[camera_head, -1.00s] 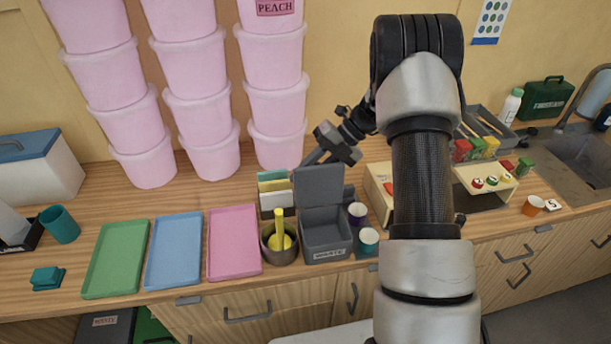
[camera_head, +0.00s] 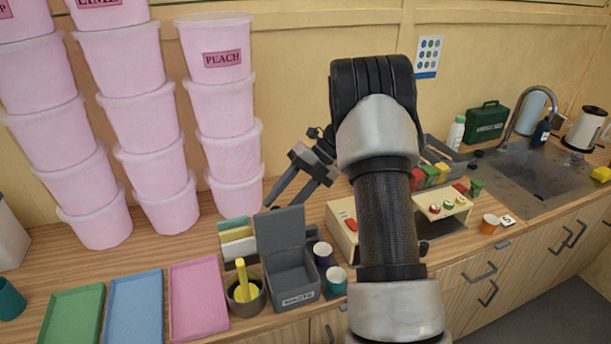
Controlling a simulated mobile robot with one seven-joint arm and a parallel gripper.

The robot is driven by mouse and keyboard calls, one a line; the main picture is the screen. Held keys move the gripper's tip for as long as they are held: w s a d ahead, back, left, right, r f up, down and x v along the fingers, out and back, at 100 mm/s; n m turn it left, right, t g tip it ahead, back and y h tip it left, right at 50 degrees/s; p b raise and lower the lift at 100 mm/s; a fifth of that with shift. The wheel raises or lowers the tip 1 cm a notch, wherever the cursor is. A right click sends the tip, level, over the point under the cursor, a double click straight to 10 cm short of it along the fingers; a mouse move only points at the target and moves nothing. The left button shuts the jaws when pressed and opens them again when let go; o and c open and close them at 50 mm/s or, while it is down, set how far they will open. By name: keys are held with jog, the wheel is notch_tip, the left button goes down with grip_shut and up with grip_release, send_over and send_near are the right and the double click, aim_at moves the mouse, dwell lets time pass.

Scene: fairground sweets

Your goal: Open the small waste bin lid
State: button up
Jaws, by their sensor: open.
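The small waste bin (camera_head: 294,287) is a grey box with a "WASTE" label, on the counter near its front edge. Its grey lid (camera_head: 280,231) stands upright at the back of the box, and the bin's inside shows. My gripper (camera_head: 284,202) is just above and behind the lid's top edge, pointing down and to the left. Its fingers are spread with nothing seen between them. I cannot tell whether a fingertip touches the lid.
A bowl (camera_head: 246,305) with a yellow tool stands left of the bin. Stacked pink tubs (camera_head: 228,150) rise behind to the left. A pink tray (camera_head: 198,300) lies further left.

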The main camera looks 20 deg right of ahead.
jog(key=v, duration=1)
jog(key=shift+d+r, duration=0.25)
jog(key=s+a+r+n+t+h, duration=0.1)
jog(key=s+a+r+n+h, duration=0.1)
jog(key=s+a+r+n, duration=0.35)
jog(key=s+a+r+n+t+h, duration=0.1)
jog(key=s+a+r+n+h, duration=0.2)
jog(key=s+r+n, duration=0.6)
jog(key=s+a+f+n+t+h, duration=0.1)
jog(key=s+f+n+t+h, duration=0.1)
jog(key=s+n, duration=0.5)
jog(key=s+a+f+n+t+h, duration=0.1)
jog(key=s+n, duration=0.6)
jog(key=n, duration=0.8)
notch_tip(320, 180, down, 3)
jog(key=shift+a+r+t+h, duration=0.3)
jog(key=shift+t+h, duration=0.2)
jog(key=shift+t, duration=0.2)
